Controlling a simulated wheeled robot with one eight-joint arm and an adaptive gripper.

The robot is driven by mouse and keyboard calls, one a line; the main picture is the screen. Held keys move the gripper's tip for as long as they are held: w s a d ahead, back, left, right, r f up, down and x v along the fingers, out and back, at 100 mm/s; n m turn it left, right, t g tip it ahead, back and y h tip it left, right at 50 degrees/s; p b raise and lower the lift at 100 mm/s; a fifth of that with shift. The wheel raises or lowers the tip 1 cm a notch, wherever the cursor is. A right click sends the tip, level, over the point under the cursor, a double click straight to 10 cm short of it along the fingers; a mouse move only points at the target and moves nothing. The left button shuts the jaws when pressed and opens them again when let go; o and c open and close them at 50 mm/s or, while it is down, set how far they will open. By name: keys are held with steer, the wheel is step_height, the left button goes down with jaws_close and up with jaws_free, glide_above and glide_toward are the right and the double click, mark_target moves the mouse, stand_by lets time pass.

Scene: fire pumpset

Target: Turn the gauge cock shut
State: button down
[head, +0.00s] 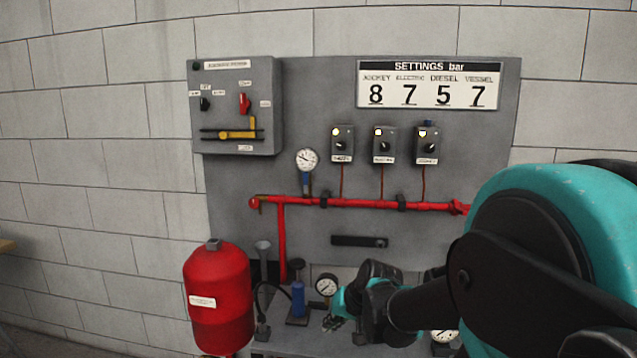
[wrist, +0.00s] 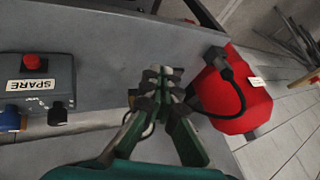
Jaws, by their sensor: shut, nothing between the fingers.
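The pressure gauge (head: 306,160) with a white dial stands above the red pipe in the head view. The gauge cock (head: 306,185) is below it, with a blue handle that looks upright, in line with the stem. My gripper (head: 334,320) is low over the bench, well below the cock and a little to its right, apart from it. In the wrist view my gripper (wrist: 163,76) has its fingertips together with nothing between them. The cock does not show in the wrist view.
The red pipe (head: 350,203) runs across the panel. A red vessel (head: 218,300) stands left; it also shows in the wrist view (wrist: 232,100). A blue hand pump (head: 298,300) and a second gauge (head: 327,286) are near my gripper. A SPARE box (wrist: 37,88) lies left in the wrist view.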

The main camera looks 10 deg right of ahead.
steer(key=w+r+m+t+y, duration=0.3)
steer(key=w+r+m, duration=0.1)
steer(key=w+r, duration=0.75)
steer(key=m+t+y, duration=0.1)
steer(key=m+t, duration=0.5)
steer(key=t, duration=0.1)
glide_toward(306, 183)
steer(key=s+d+r, duration=0.1)
steer(key=s+d, duration=0.3)
steer(key=d, duration=0.3)
steer(key=x, duration=0.4)
steer(key=a+x, duration=0.1)
steer(key=x, duration=0.3)
steer(key=s+r+x, duration=0.1)
steer(key=x, duration=0.3)
steer(key=shift+w+a, duration=0.15)
steer(key=shift+a, duration=0.3)
steer(key=shift+w+a, duration=0.2)
steer(key=shift+a, duration=0.35)
